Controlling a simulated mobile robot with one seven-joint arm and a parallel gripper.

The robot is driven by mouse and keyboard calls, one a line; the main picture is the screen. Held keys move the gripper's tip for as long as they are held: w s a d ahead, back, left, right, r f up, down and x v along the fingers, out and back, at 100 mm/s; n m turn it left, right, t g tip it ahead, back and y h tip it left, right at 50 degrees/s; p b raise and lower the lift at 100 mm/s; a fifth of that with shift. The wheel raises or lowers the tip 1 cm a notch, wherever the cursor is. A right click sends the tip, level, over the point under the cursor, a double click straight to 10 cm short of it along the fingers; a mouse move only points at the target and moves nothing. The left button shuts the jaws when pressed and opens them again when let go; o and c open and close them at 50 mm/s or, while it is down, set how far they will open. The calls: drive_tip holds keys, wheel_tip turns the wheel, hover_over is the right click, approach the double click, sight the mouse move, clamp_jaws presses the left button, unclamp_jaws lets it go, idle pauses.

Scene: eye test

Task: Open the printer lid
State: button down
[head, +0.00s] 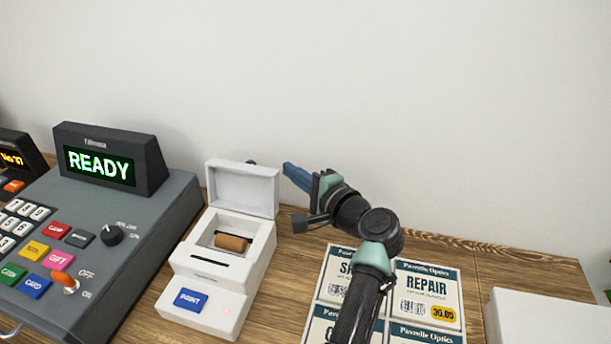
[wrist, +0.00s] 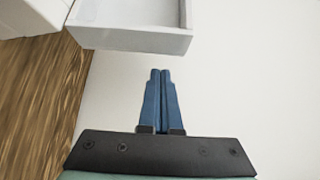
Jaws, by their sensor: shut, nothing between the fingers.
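The white printer (head: 225,262) stands on the wooden counter, with a blue PRINT button (head: 190,300) on its front. Its lid (head: 243,187) is raised and stands upright at the back. A brown roll (head: 232,242) shows in the open compartment. My gripper (head: 288,172) has its blue fingers shut and empty, just right of the raised lid in the head view. In the wrist view the shut fingertips (wrist: 160,72) point at the lid (wrist: 135,28), with a small gap apparent between them. Whether they touch the lid I cannot tell for sure.
A grey cash register (head: 90,240) with a READY display (head: 98,166) stands close on the printer's left. Label cards (head: 428,290) lie on the counter (head: 500,262) beneath my arm. A white box (head: 545,315) is at the right. A plain wall rises behind.

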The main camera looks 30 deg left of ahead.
drive_tip(key=shift+s+d+r+p, duration=0.15)
drive_tip(key=shift+s+p, duration=0.05)
drive_tip(key=shift+s, duration=0.3)
drive_tip(key=shift+s+d+r+p, duration=0.1)
drive_tip(key=shift+s+d+p, duration=0.1)
drive_tip(key=shift+s, duration=0.35)
drive_tip(key=shift+s+d+r+p, duration=0.1)
drive_tip(key=shift+s+r+p, duration=0.1)
drive_tip(key=shift+s, duration=0.3)
drive_tip(key=shift+f, duration=0.1)
drive_tip(key=shift+s+d+r+n+t+y+b, duration=0.2)
drive_tip(key=shift+s+r+n+b, duration=0.1)
drive_tip(key=shift+s+b, duration=0.2)
drive_tip(key=shift+s+d+r+n+t+y+b, duration=0.1)
drive_tip(key=shift+s+r+n+y+b, duration=0.1)
drive_tip(key=shift+s+r+b, duration=0.2)
drive_tip(key=shift+f, duration=0.15)
drive_tip(key=shift+w, duration=0.1)
drive_tip(key=p, duration=0.4)
approach(278, 176)
drive_tip(key=v, duration=0.5)
drive_tip(key=shift+d+f, duration=0.1)
drive_tip(key=shift+d, duration=0.05)
